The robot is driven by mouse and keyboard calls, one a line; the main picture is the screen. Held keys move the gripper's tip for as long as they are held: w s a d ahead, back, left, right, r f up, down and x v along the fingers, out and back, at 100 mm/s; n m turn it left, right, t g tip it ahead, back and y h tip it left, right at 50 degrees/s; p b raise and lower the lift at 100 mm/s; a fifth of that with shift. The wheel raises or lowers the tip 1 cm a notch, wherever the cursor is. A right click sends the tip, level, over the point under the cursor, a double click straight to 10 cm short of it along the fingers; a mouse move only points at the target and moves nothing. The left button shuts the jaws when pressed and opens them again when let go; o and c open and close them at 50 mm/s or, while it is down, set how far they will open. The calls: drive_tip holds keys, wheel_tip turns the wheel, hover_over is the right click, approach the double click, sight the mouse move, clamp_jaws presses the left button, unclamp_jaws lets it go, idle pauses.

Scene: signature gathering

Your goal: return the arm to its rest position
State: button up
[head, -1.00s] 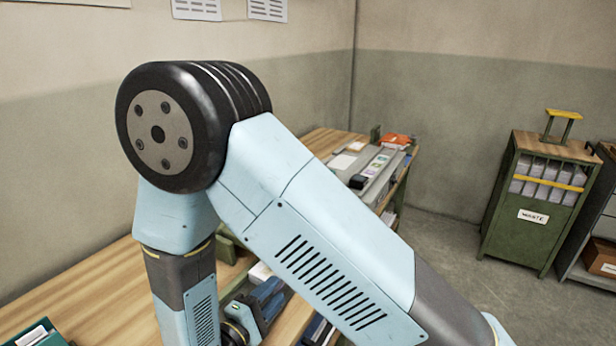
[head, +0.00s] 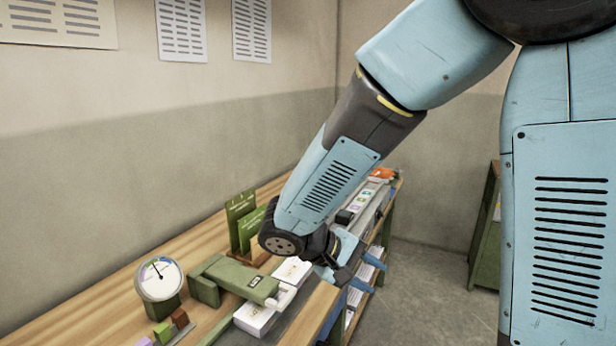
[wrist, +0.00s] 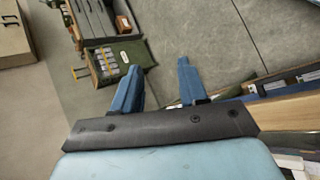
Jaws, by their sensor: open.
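My gripper (head: 366,274) is at the right edge of the wooden workbench (head: 125,272) in the head view, its blue fingers pointing right over the edge. It is open, and nothing shows between its fingers. My arm comes down from the upper right and bends at a dark joint above the bench. In the wrist view my gripper (wrist: 158,76) shows two blue fingers spread apart, with grey floor beyond them.
A round dial (head: 159,279), a green stapler-like device (head: 237,279), white boxes (head: 255,318) and green stands (head: 241,220) are left of my forearm. A green cabinet (head: 486,235) stands at the right. Grey floor (head: 425,275) between bench and cabinet is clear.

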drive_tip(key=s+d+r+m+t+y, duration=0.2)
drive_tip(key=s+d+r+m+y, duration=0.1)
drive_tip(key=r, duration=0.4)
drive_tip(key=s+d+r+m+t+y, duration=0.1)
drive_tip(key=s+d+r+m+y, duration=0.1)
drive_tip(key=s+d+r+y, duration=0.4)
drive_tip(key=shift+d+r+m+t+y, duration=0.4)
drive_tip(key=shift+d+r+y, duration=0.15)
drive_tip(key=shift+d, duration=0.7)
idle(0.5)
drive_tip(key=shift+a, duration=0.15)
